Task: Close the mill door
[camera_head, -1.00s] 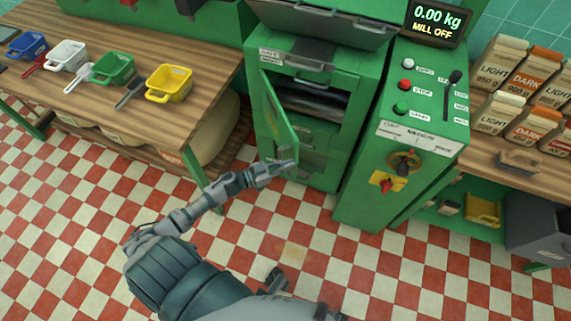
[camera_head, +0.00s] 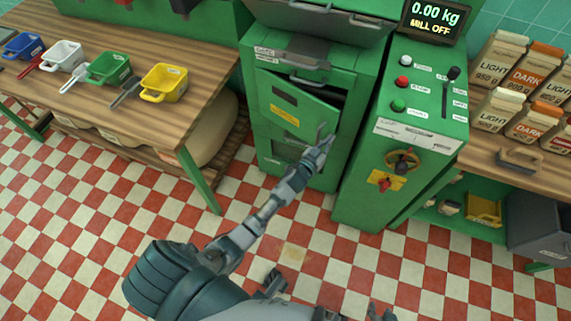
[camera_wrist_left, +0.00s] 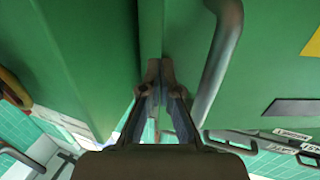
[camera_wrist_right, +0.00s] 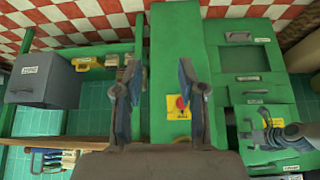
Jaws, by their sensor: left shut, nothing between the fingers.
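The green mill door (camera_head: 292,107), with a yellow label and a handle at its free edge, stands slightly ajar in the front of the green mill cabinet (camera_head: 318,62). A dark gap shows along its top and right side. My left gripper (camera_head: 326,138) is shut and empty at the door's free edge by the handle. In the left wrist view the fingertips (camera_wrist_left: 160,72) point at the door edge beside the handle (camera_wrist_left: 218,65); whether they touch cannot be told. My right gripper (camera_wrist_right: 158,78) is open and empty, facing the mill's control column from a distance.
The control column (camera_head: 405,140) with buttons and a yellow handwheel stands right of the door. A left bench (camera_head: 190,110) holds coloured scoops. A right bench (camera_head: 478,160) carries coffee bags. The checkered floor (camera_head: 110,220) before the mill is clear.

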